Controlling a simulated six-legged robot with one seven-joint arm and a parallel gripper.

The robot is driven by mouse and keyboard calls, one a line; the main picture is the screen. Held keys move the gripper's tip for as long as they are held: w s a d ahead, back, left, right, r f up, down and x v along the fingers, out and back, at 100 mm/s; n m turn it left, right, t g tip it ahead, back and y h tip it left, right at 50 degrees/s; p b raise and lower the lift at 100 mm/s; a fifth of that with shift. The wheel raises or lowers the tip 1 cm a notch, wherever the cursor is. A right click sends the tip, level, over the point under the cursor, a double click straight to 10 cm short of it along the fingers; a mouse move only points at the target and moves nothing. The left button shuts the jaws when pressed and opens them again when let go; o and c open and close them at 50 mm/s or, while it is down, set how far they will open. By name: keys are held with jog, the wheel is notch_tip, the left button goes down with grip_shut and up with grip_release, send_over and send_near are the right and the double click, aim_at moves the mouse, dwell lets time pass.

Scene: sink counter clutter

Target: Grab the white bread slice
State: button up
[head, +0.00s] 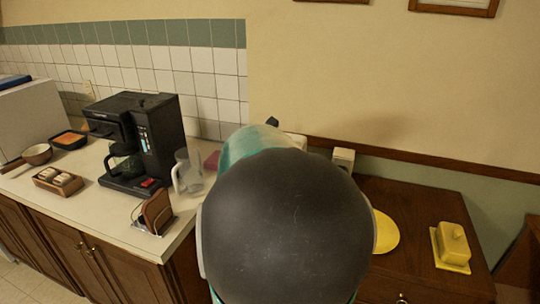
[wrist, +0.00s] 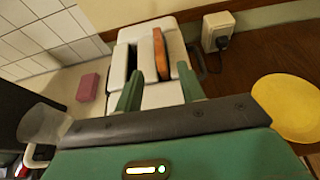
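In the wrist view a slice of bread (wrist: 161,55) with a brown edge stands upright in one slot of a white toaster (wrist: 119,65). Only its narrow edge shows, so I cannot tell the colour of its face. My gripper (wrist: 159,69) is open, with one green finger on each side of the slice's line. The slice appears between and beyond the fingertips; I see no contact. In the head view my arm hides the gripper and most of the toaster. A brown slice-like thing (head: 157,212) stands in a small rack on the counter there.
A coffee maker (head: 137,143) and a glass jug (head: 187,172) stand left of my arm. A pink block (wrist: 88,87) lies left of the toaster. A wall outlet with a plug (wrist: 217,32) is at its right. A yellow plate (wrist: 287,107) and butter dish (head: 452,246) are further right.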

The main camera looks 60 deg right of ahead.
jog(key=x, duration=0.9)
jog(key=shift+a+f, duration=0.1)
grip_shut()
